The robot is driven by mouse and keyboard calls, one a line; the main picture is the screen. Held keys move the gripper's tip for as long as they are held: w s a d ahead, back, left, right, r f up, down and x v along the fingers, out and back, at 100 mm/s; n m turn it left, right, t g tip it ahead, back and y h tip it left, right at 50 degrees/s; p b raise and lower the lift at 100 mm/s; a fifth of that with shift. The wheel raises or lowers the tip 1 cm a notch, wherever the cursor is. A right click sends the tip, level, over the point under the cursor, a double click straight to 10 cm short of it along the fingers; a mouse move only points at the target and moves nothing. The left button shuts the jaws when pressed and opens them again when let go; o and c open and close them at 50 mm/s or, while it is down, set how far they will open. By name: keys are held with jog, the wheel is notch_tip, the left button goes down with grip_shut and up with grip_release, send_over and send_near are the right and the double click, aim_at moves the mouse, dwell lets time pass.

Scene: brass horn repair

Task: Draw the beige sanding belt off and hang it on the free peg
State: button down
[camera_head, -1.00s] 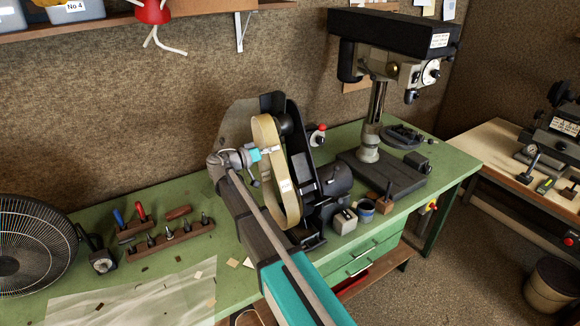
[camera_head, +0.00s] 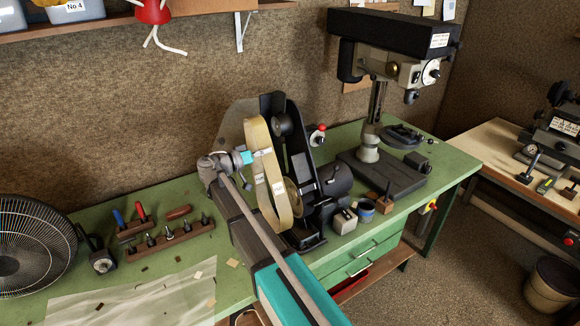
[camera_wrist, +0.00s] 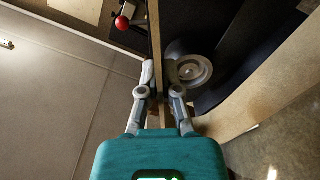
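The beige sanding belt (camera_head: 277,188) is a tall closed loop at the left side of the black belt sander (camera_head: 300,155). It stands out to the left of the upper roller (camera_head: 284,124), with a gap between them. My gripper (camera_head: 262,153) is at the belt's left run, partway up. In the wrist view my gripper (camera_wrist: 164,78) has its fingers on both sides of the belt's thin edge (camera_wrist: 155,45), closed on it. A wide run of the belt (camera_wrist: 265,100) crosses the right side there. A grey wheel (camera_wrist: 189,70) shows beside the fingers. I see no free peg.
A drill press (camera_head: 372,150) stands right of the sander. A tool rack (camera_head: 170,238) and a fan (camera_head: 35,245) are at left. A shelf (camera_head: 110,22) hangs above.

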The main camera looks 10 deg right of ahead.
jog(key=shift+s+a, duration=0.15)
jog(key=shift+a, duration=0.25)
dwell(0.3)
notch_tip(320, 180, down, 4)
jog(key=b, duration=0.4)
jog(key=shift+f, duration=0.15)
dwell(0.4)
